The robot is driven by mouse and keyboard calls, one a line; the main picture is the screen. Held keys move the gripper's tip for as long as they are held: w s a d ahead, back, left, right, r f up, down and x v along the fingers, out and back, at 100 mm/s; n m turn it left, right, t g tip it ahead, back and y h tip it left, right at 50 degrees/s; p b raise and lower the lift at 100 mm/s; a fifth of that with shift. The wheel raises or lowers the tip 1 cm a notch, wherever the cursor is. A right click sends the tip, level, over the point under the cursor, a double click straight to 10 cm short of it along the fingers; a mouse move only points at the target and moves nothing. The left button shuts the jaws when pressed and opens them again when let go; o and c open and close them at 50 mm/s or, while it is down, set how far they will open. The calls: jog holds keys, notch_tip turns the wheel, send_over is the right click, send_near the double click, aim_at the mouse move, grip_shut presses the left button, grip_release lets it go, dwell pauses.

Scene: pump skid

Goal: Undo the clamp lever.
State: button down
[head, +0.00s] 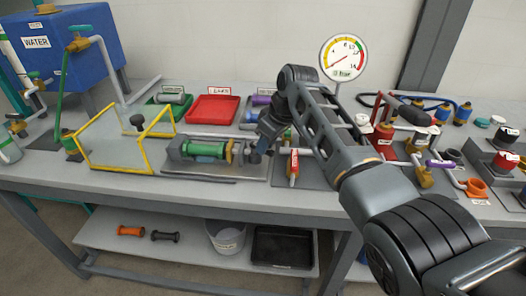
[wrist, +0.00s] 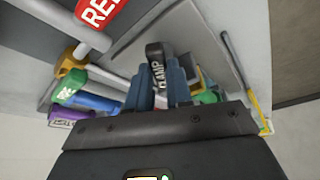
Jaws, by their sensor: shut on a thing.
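The clamp lever (wrist: 154,58) is a dark piece with white letters reading CLAMP, in the upper middle of the wrist view. My gripper (wrist: 165,88) has its two blue-grey fingers on either side of the lever and is shut on it. In the head view my gripper (head: 262,148) is at the right end of the green cylinder (head: 203,149) on its grey plate. The lever is mostly hidden behind my gripper there, and its exact angle is hard to tell.
A yellow-framed clear guard (head: 125,140) stands left of the cylinder. A red tray (head: 213,108) lies behind it. A red-handled valve (head: 293,166) stands close right of my gripper. A gauge (head: 343,58) rises at the back. Pipes and valves crowd the right side.

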jog(key=n+b, duration=0.1)
jog(key=b, duration=0.1)
jog(key=w+n+g+b, duration=0.1)
jog(key=b, duration=0.1)
jog(key=n+b, duration=0.2)
jog(key=shift+w+d+f, duration=0.2)
jog(key=shift+d+f, duration=0.1)
jog(key=n+b, duration=0.1)
jog(key=n+g+b, duration=0.1)
jog(key=b, duration=0.1)
jog(key=shift+w+r+b, duration=0.15)
jog(key=shift+w+b, duration=0.1)
jog(key=shift+b, duration=0.05)
jog(key=shift+r, duration=0.15)
jog(key=c, duration=1.3)
grip_release()
jog(key=v, duration=0.7)
jog(key=shift+w+d+r, duration=0.15)
jog(key=shift+d+r, duration=0.15)
